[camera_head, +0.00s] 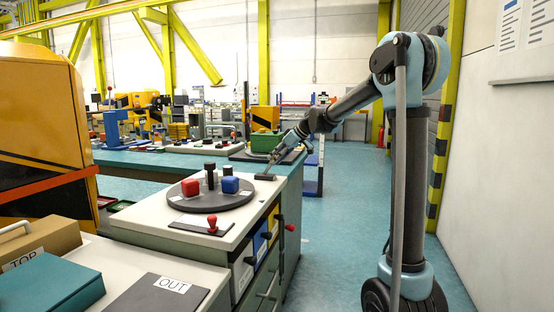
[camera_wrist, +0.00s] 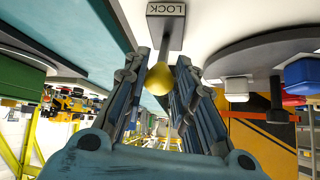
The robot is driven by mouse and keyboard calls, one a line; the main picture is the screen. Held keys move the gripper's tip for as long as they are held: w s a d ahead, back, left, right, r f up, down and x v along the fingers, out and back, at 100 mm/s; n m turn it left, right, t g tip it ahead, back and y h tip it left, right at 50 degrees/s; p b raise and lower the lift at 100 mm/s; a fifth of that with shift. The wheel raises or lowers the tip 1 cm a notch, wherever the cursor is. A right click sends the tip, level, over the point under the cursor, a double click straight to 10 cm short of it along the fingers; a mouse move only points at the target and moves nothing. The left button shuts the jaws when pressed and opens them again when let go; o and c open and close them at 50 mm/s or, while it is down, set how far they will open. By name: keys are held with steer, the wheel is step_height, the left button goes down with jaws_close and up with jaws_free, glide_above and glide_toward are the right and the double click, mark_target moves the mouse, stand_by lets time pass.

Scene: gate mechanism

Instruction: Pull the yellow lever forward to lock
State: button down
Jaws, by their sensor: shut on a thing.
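The yellow lever's round knob (camera_wrist: 159,79) is between the two fingers of my gripper (camera_wrist: 163,65) in the wrist view. Its grey stem runs up to a grey base plate marked LOCK (camera_wrist: 166,9). In the head view, my gripper (camera_head: 273,163) reaches down from the right to the lever's dark base (camera_head: 265,177) on the white counter top. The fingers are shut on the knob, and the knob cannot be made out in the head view.
A red-knobbed lever (camera_head: 212,224) stands in front. The counter's right edge has drawers and a red knob (camera_head: 290,228). The floor right of it is clear.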

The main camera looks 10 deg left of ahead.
steer(key=shift+w+d+f, duration=0.1)
steer(key=shift+d, duration=0.05)
steer(key=c, duration=1.3)
jaws_free()
steer(key=shift+w, duration=0.1)
steer(key=v, duration=1.2)
